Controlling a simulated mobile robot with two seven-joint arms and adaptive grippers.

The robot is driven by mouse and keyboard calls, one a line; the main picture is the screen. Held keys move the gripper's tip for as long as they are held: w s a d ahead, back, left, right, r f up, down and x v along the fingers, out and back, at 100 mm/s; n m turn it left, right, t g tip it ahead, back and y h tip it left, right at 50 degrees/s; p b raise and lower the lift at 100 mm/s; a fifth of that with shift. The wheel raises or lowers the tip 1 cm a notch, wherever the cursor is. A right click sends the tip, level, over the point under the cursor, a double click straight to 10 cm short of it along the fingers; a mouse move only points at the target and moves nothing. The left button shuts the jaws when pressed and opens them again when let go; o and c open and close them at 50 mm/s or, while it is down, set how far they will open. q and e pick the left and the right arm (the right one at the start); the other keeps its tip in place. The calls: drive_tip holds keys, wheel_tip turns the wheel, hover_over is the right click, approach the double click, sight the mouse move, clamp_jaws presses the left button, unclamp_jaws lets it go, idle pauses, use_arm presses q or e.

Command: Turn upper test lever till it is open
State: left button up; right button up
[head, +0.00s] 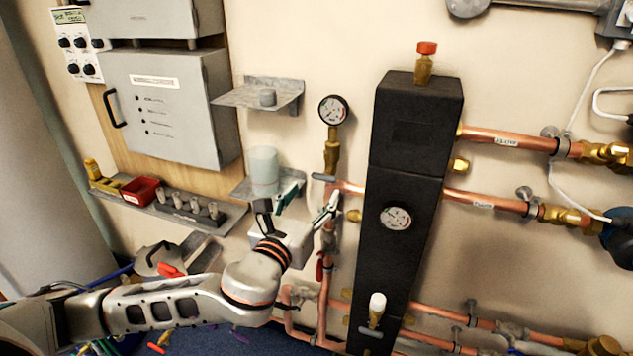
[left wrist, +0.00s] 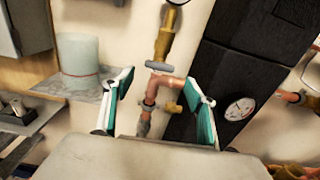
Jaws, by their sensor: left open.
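The upper test lever is most likely the small grey bar handle (head: 323,177) under the brass fitting of the top pressure gauge. It lies crosswise to that fitting, at the copper pipe's bend. It also shows in the left wrist view (left wrist: 162,67), beyond the fingertips and between them. My left gripper (head: 309,202) is open and empty, just below the lever. Its two teal-lined fingers (left wrist: 160,80) stand either side of the pipe bend in the left wrist view, and no contact with the lever shows. My right gripper is not in view.
A tall black block (head: 412,140) with a gauge stands right of the lever. A translucent cylinder (head: 264,170) sits on a small shelf to the left. The pressure gauge (head: 333,109) is above. A red lever (head: 319,268) is lower on the pipe. Copper pipes run right.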

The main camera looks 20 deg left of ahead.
sight(322, 178)
use_arm(q)
drive_tip(key=w, duration=0.8)
drive_tip(key=shift+d+r+b, duration=0.1)
drive_tip(key=shift+r+b, duration=0.1)
drive_tip(key=shift+b, duration=0.2)
drive_tip(key=c, duration=1.1)
